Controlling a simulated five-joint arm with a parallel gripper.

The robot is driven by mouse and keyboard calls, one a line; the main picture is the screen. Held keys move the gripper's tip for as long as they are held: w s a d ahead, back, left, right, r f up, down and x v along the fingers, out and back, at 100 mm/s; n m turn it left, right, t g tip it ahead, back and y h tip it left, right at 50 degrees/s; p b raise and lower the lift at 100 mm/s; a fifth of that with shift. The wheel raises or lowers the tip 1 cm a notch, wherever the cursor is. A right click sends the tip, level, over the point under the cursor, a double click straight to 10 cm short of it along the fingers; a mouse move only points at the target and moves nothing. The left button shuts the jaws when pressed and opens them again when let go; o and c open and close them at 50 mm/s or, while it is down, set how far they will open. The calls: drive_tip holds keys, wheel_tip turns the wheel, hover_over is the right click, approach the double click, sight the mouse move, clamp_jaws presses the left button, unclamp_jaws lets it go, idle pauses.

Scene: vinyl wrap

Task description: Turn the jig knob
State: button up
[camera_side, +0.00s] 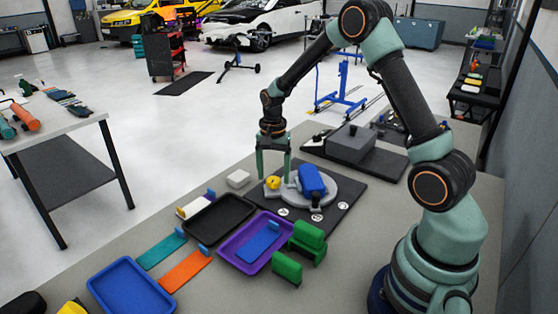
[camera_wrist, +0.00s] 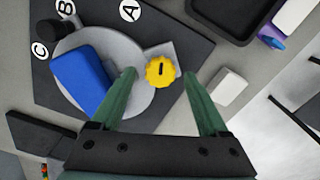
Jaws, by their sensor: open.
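The jig knob (camera_wrist: 161,72) is yellow and scalloped, with a dark slot mark on top. It sits at the edge of the round grey jig plate and also shows in the side view (camera_side: 272,183). A blue block (camera_wrist: 82,80) stands on the grey disc (camera_wrist: 133,52), beside the knob; it also shows in the side view (camera_side: 311,180). My gripper (camera_wrist: 160,80) points down over the knob, with its two green fingers apart, one on each side of it. It is open and holds nothing. In the side view my gripper (camera_side: 273,172) is just above the knob.
The dark jig board (camera_side: 335,213) carries letter marks A (camera_wrist: 129,10), B (camera_wrist: 66,7) and C (camera_wrist: 40,50). A black tray (camera_side: 220,222), purple tray (camera_side: 240,240) and green blocks (camera_side: 305,240) lie in front. A white block (camera_side: 238,178) lies left of the board. A grey box (camera_side: 351,142) stands behind.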

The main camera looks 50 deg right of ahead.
drive_tip(key=shift+f, duration=0.6)
clamp_jaws()
